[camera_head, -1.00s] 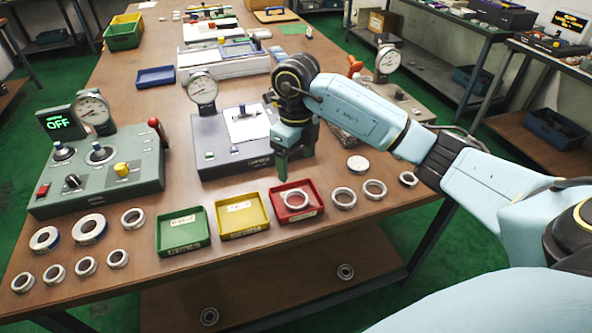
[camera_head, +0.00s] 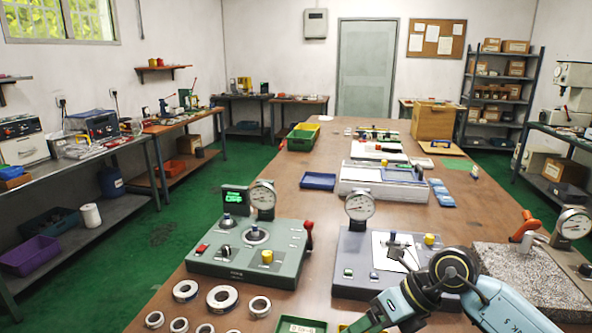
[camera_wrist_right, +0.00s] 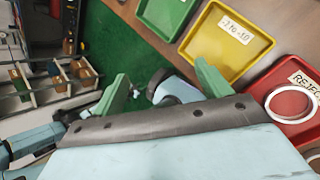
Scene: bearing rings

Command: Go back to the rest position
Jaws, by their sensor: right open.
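My right arm (camera_head: 500,305) comes in from the lower right of the head view, its elbow bent in front of the grey gauge station. My right gripper shows in the right wrist view (camera_wrist_right: 165,84), its two green fingers apart with nothing between them. The yellow tray (camera_wrist_right: 226,45) and red tray (camera_wrist_right: 290,78) lie beyond the fingers to the right. A metal ring (camera_wrist_right: 268,104) rests in the red tray, which is labelled REJECT. A green tray (camera_wrist_right: 166,12) is partly cut off at the top. My left gripper is in neither view.
A green gauge station (camera_head: 250,268) and a grey gauge station (camera_head: 345,275) stand on the brown table (camera_head: 290,200). Several rings (camera_head: 222,298) lie at the front left. A granite block (camera_head: 525,275) stands right of my arm. Green floor is open left of the table.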

